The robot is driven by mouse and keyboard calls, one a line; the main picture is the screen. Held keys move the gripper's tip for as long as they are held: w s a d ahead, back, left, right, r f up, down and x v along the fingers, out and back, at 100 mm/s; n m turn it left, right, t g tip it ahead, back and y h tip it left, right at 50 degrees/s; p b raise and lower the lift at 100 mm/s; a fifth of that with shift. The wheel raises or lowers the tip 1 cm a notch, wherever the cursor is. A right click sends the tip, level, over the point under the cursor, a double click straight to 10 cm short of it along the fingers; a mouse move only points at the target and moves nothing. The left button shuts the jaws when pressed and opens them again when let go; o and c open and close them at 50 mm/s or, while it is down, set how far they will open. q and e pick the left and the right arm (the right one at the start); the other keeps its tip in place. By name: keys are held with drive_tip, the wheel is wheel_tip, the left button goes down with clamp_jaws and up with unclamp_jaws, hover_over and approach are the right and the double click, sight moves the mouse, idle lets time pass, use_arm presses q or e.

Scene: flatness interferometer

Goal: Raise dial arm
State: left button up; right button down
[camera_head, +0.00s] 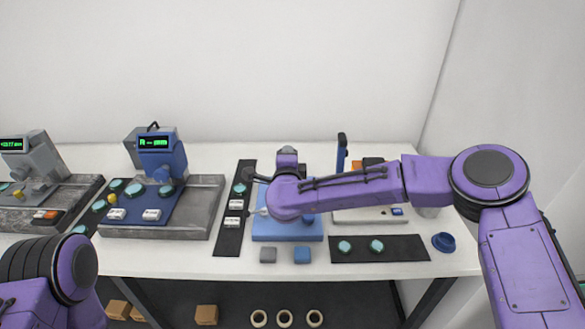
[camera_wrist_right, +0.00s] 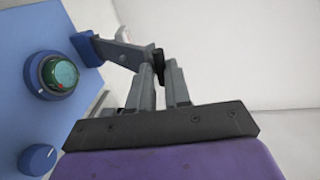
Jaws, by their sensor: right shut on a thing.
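In the right wrist view the dial arm (camera_wrist_right: 128,55) is a grey bar running from a blue bracket (camera_wrist_right: 86,49) on the blue instrument (camera_wrist_right: 35,95). My right gripper (camera_wrist_right: 159,68) is shut on the dark end of this arm. A round teal-faced part (camera_wrist_right: 59,74) sits on the blue instrument below the bracket. In the head view the blue base (camera_head: 287,230) shows in front of my purple right arm, which hides most of the instrument and the gripper. My left gripper is outside the view; only my left arm shows at bottom left.
A blue knob (camera_wrist_right: 37,158) is near the right gripper. On the table, a dark mat (camera_head: 380,248) holds teal discs. A blue display gauge (camera_head: 162,155) stands on a grey block to the left. A blue cup (camera_head: 443,242) is near the right edge. Small grey and blue blocks lie in front.

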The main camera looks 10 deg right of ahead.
drive_tip(key=shift+w+r, duration=0.45)
drive_tip(key=shift+r, duration=0.1)
drive_tip(key=c, duration=1.1)
unclamp_jaws()
drive_tip(key=shift+c, duration=0.2)
drive_tip(key=shift+a, duration=0.15)
drive_tip(key=b+v, duration=0.3)
drive_tip(key=v, duration=0.7)
drive_tip(key=shift+s+b, duration=0.35)
drive_tip(key=shift+b, duration=0.05)
